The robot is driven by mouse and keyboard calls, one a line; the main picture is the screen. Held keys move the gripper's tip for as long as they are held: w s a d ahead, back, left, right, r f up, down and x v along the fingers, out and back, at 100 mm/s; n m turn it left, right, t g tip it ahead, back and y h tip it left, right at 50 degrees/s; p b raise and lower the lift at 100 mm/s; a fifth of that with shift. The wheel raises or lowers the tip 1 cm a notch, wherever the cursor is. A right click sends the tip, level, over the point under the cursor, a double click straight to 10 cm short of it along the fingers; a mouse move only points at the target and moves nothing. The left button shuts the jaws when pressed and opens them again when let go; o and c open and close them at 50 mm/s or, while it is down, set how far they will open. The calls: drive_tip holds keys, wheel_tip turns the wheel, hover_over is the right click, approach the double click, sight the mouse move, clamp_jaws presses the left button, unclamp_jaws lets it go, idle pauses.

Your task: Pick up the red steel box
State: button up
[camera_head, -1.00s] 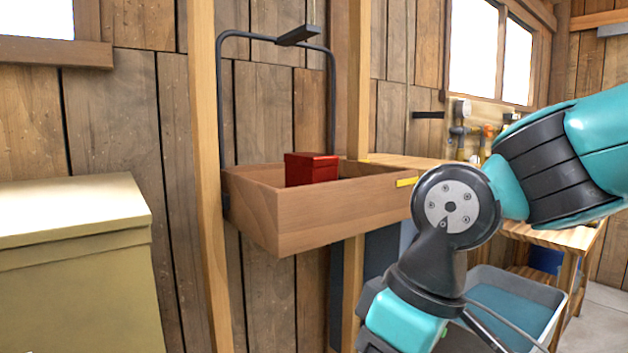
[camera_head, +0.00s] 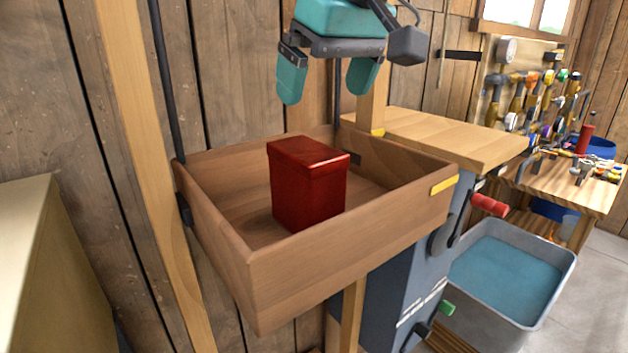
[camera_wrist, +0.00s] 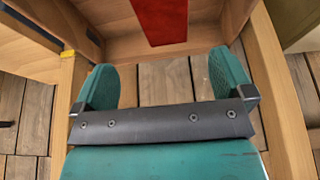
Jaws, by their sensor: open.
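The red steel box (camera_head: 308,186) stands upright inside a wooden tray (camera_head: 345,252) in the head view, with clear space around it. Its lid is on. In the wrist view part of the red box (camera_wrist: 161,20) shows at the top edge, beyond the fingers; the rest of it is cut off. My gripper (camera_head: 328,84) is open and empty, with teal fingers pointing down. It hangs above the box and appears apart from it. In the wrist view the two fingers of my gripper (camera_wrist: 171,85) are spread wide with nothing between them.
The tray's wooden walls surround the box. A wooden post (camera_head: 150,170) stands at the left, and a cream cabinet (camera_head: 25,260) beyond it. A wooden worktop (camera_head: 440,138) adjoins the tray at the right. A grey tub (camera_head: 515,270) sits lower right.

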sight(306, 149)
drive_tip(key=p+x, duration=0.1)
drive_tip(key=x, duration=0.6)
drive_tip(key=shift+a, duration=0.2)
drive_tip(key=p+x, duration=0.2)
drive_tip(key=x, duration=0.3)
drive_tip(key=shift+f, duration=0.2)
drive_tip(key=shift+f, duration=0.25)
drive_tip(key=shift+c, duration=0.5)
drive_tip(key=shift+s, duration=0.1)
drive_tip(key=c, duration=1.1)
drive_tip(key=shift+c, duration=1.4)
drive_tip(key=shift+r, duration=0.2)
